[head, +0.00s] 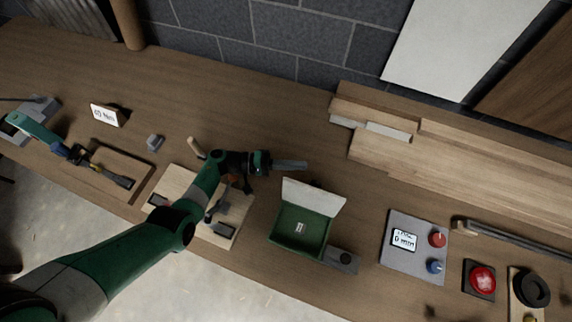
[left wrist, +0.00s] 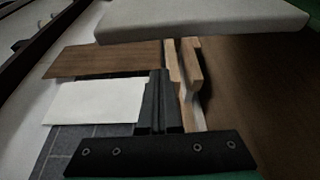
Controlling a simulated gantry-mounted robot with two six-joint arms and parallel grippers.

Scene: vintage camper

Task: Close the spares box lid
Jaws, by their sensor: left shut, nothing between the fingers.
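The spares box (head: 289,243) is a green open box on the bench, right of the middle in the head view, with a small pale label inside. Its pale lid (head: 313,197) stands raised and tilted along the box's far edge. My left gripper (head: 303,165) is shut and empty, pointing right. In the head view it appears just beyond the lid, apart from it. The left wrist view shows its dark fingers together (left wrist: 158,102). A pale slab across the top there looks like the lid (left wrist: 205,20). My right gripper is not in view.
A small grey block (head: 343,260) sits against the box's right side. A grey panel (head: 410,262) with red and blue knobs lies further right. Planks (head: 440,155) lie behind, to the right. A wooden board (head: 227,228) with tools lies left of the box, under my left arm.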

